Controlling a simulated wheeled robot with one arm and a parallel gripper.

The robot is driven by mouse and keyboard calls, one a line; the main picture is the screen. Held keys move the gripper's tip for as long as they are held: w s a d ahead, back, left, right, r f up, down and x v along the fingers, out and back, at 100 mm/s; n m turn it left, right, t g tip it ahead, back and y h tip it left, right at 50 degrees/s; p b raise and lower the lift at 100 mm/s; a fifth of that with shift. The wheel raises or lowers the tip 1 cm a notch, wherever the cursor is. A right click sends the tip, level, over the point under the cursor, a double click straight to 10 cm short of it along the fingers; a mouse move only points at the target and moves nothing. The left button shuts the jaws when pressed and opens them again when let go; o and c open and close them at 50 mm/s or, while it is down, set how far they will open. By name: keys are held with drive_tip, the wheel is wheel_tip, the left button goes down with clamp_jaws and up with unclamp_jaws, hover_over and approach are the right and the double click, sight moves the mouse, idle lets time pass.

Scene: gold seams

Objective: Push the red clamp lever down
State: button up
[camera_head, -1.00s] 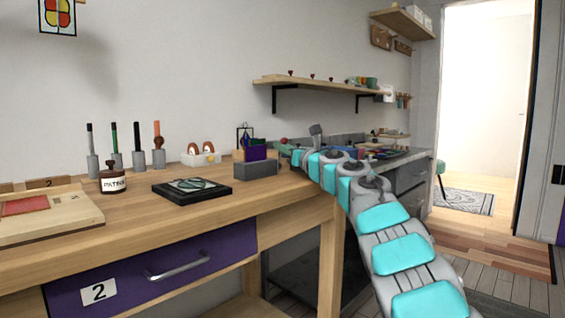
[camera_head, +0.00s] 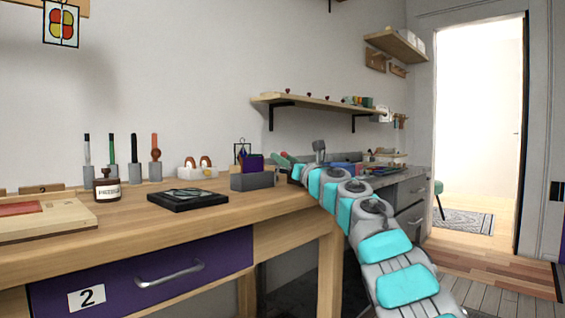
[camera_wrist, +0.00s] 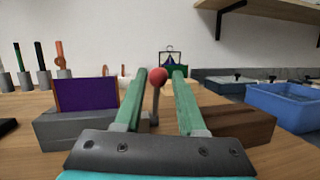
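The red ball knob of the clamp lever (camera_wrist: 157,75) stands on a thin grey upright stem in the middle of the wrist view. My gripper (camera_wrist: 160,76) has its two green fingers spread apart, with the knob and stem showing between them. Nothing is gripped, and I cannot tell whether a finger touches the lever. The lever's base is hidden behind the dark gripper body. A grey block (camera_wrist: 75,130) with a purple panel (camera_wrist: 87,93) is at left, and a brown wooden block (camera_wrist: 240,123) at right. In the head view my gripper (camera_head: 281,158) is small and partly hidden beside the purple panel (camera_head: 250,163).
A blue bin (camera_wrist: 288,106) stands on the right. On the bench, a black framed tile (camera_head: 187,198), a brown jar (camera_head: 107,188) and several upright tools in grey holders are to the left. A wall shelf (camera_head: 320,103) hangs above.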

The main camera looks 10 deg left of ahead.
drive_tip(key=shift+f, duration=0.2)
drive_tip(key=shift+s+d+f+b, duration=0.2)
drive_tip(key=shift+s+d+b, duration=0.2)
drive_tip(key=shift+b, duration=0.3)
drive_tip(key=shift+s+d+r, duration=0.15)
drive_tip(key=shift+s+d, duration=0.05)
drive_tip(key=shift+s, duration=0.15)
drive_tip(key=shift+s+d+b, duration=0.35)
drive_tip(key=shift+s+d, duration=0.35)
drive_tip(key=shift+s, duration=0.15)
drive_tip(key=shift+s+d, duration=0.4)
drive_tip(key=shift+s, duration=0.1)
drive_tip(key=shift+s+d, duration=0.2)
drive_tip(key=shift+d, duration=0.1)
drive_tip(key=shift+s+d, duration=0.2)
drive_tip(key=shift+s, duration=0.05)
drive_tip(key=s+d, duration=0.4)
drive_tip(key=s, duration=0.1)
